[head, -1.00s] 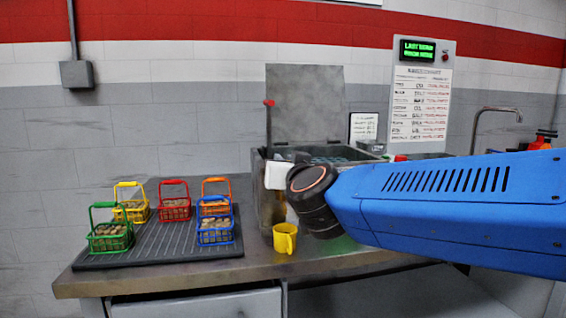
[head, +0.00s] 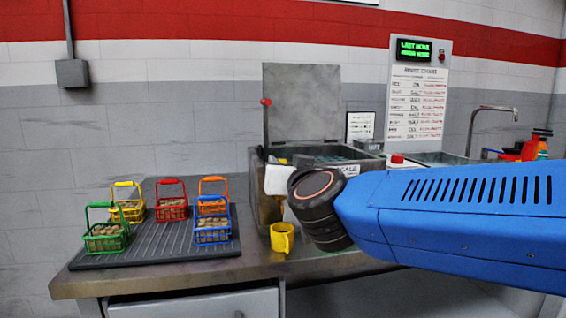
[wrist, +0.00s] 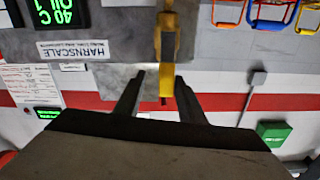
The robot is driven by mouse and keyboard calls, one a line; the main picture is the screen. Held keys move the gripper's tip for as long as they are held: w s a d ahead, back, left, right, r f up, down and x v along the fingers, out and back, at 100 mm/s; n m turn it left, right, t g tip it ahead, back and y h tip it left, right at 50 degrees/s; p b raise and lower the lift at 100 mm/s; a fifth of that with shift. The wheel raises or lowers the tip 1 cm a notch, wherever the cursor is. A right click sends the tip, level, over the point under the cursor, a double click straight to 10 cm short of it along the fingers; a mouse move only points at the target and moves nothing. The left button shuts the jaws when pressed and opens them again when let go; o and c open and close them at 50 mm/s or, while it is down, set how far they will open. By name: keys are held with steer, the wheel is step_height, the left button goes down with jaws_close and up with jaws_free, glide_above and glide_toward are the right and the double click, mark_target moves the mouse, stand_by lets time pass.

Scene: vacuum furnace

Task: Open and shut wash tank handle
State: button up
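The wash tank (head: 262,205) stands on the counter with its grey lid (head: 302,103) raised. A thin lever with a red knob (head: 266,102) stands upright at the lid's left side. In the wrist view, which looks upside down, a yellow bar-shaped handle (wrist: 168,50) with a dark red end lies between the fingers of my gripper (wrist: 160,76). The fingers are apart, with gaps beside the bar; I cannot tell whether either touches it. In the head view my gripper's fingers are hidden behind my wrist, near the tank's front.
Several coloured wire baskets stand on a dark ribbed mat (head: 165,250) at the left. A sink tap (head: 480,115) and bottles (head: 533,146) are at the right, behind my arm.

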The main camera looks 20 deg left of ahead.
steer(key=v, duration=1.4)
